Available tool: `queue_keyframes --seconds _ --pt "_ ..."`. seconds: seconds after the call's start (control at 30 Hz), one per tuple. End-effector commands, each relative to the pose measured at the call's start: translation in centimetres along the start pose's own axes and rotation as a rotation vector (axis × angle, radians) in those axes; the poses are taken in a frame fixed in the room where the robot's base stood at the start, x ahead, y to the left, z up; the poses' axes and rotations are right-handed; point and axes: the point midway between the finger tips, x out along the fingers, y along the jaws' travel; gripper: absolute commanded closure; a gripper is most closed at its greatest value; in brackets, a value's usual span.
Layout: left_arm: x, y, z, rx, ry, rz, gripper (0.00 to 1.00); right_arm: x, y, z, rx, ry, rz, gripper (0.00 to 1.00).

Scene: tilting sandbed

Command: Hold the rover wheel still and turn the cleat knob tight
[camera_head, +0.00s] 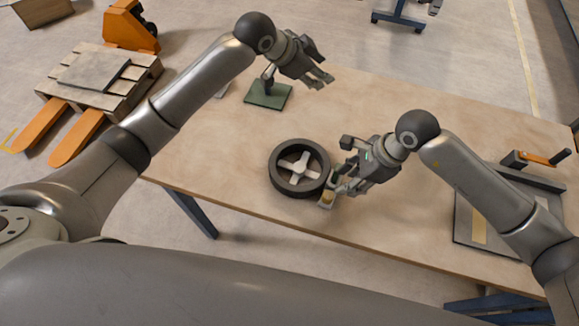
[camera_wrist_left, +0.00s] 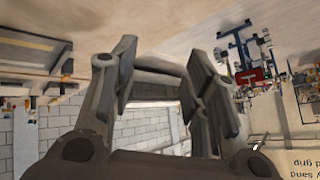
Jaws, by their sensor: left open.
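The rover wheel (camera_head: 298,168), a black tyre with a pale spoked hub, lies flat near the table's front edge in the head view. A small block with a yellowish top (camera_head: 327,197), which looks like the cleat knob, sits close to the wheel's lower right side. My right gripper (camera_head: 339,181) is low beside the wheel and the knob; its fingers partly hide that spot, and I cannot tell whether they touch anything. My left gripper (camera_head: 323,81) is open and empty, raised beyond the wheel, over the back of the table. Its spread fingers (camera_wrist_left: 160,70) show in the left wrist view.
A green plate with a dark post (camera_head: 268,95) stands at the back left of the table (camera_head: 220,165). A grey-framed panel (camera_head: 463,222) and an orange-handled tool (camera_head: 538,157) lie at the right. Bare tabletop lies between the wheel and the back edge.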

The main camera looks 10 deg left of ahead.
Motion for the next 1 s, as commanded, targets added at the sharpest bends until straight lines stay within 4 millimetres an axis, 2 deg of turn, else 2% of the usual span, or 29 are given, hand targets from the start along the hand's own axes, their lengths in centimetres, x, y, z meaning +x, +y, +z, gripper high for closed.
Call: queue_keyframes --seconds 0.03,0.1,0.3,0.5,0.63,0.8,1.0 --pt "0.4 1.9 0.5 0.059 -0.042 0.039 0.58 0.0 0.0 0.0 0.000 0.000 0.000 0.64" --pt "0.9 4.6 1.4 0.134 -0.101 0.094 0.58 0.0 0.0 0.0 0.000 0.000 0.000 0.64" --pt "1.3 11.4 5.9 0.343 -0.284 0.254 0.58 0.0 0.0 0.0 0.000 0.000 0.000 0.64" --pt "0.3 16.1 11.2 0.512 -0.456 0.394 0.58 0.0 0.0 0.0 0.000 0.000 0.000 0.64" --pt "-0.5 17.7 13.7 0.579 -0.533 0.456 0.58 0.0 0.0 0.0 0.000 0.000 0.000 0.64" --pt "-1.0 18.6 15.4 0.617 -0.579 0.494 0.58 0.0 0.0 0.0 0.000 0.000 0.000 0.64" --pt "0.4 19.3 16.9 0.621 -0.586 0.501 0.58 0.0 0.0 0.0 0.000 0.000 0.000 0.64"
